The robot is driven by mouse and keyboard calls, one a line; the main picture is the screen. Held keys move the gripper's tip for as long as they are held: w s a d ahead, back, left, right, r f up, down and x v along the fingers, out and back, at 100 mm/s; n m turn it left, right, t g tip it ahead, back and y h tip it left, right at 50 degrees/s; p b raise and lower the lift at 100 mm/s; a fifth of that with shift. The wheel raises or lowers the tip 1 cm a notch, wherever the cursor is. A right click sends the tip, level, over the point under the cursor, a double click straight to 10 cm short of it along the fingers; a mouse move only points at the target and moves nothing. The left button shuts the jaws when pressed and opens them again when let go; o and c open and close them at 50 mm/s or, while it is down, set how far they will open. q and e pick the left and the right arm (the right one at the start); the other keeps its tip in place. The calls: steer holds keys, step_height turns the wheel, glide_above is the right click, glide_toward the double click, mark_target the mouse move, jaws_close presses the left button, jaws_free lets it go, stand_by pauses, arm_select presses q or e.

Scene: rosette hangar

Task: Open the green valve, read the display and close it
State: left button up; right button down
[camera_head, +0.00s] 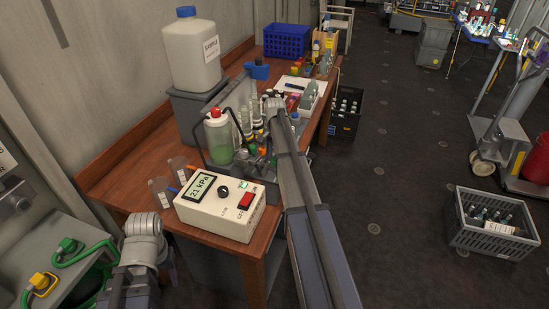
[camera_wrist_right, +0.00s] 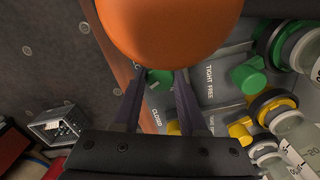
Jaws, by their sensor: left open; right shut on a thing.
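In the wrist view, my right gripper (camera_wrist_right: 158,88) is shut on a green valve handle (camera_wrist_right: 159,76), next to the word CLOSED on a grey panel. An orange ball (camera_wrist_right: 165,22) in front hides part of the handle. In the head view my right arm reaches over the valve cluster (camera_head: 262,158) and covers its fingers. The display (camera_head: 201,187) on a cream box (camera_head: 226,211) reads 21 kPa. The box has a black knob and a red switch. My left arm is bent at the lower left, beside the bench and clear of the box; its open fingers are hard to make out.
A green bottle (camera_head: 219,137) with a red cap and two small beakers (camera_head: 161,190) stand close to the box. A white sample jug (camera_head: 192,52) stands behind. More green and yellow handles (camera_wrist_right: 248,76) lie right of my right gripper.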

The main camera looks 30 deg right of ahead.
mark_target(275, 159)
steer(key=n, duration=0.6)
steer(key=shift+n, duration=0.3)
steer(key=n, duration=0.6)
steer(key=shift+n, duration=0.3)
steer(key=shift+c, duration=2.2)
jaws_free()
steer(key=shift+r, duration=0.15)
step_height(275, 159, up, 8)
steer(key=p, duration=0.8)
steer(key=shift+f, duration=0.2)
